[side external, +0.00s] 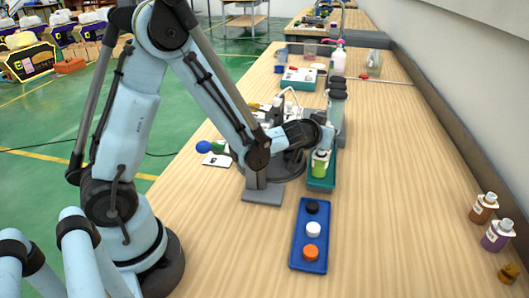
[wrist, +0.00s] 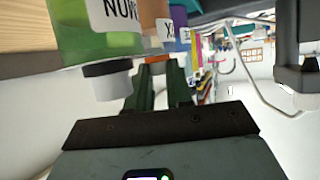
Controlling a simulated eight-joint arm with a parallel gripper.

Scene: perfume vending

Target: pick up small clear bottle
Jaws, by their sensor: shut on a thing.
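Several small clear bottles with coloured liquid stand in a row in a teal holder (side external: 321,184) at mid-table. The nearest is a green bottle (side external: 320,168) with a white label. The wrist view is upside down; it shows the green bottle (wrist: 95,35) large, its black-and-white cap free beside my fingers. An orange-brown bottle (wrist: 154,20) and a purple bottle (wrist: 180,18) stand beyond it. My gripper (wrist: 165,66) is shut at the orange-brown bottle's orange top. In the side view my gripper (side external: 327,138) is just above the row, which hides most of its grip.
A blue tray (side external: 295,262) with black, white and orange caps lies in front of the holder. Dark-topped dispensers (side external: 337,95) stand close behind. Brown (side external: 483,208) and purple (side external: 497,236) bottles stand at the right edge.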

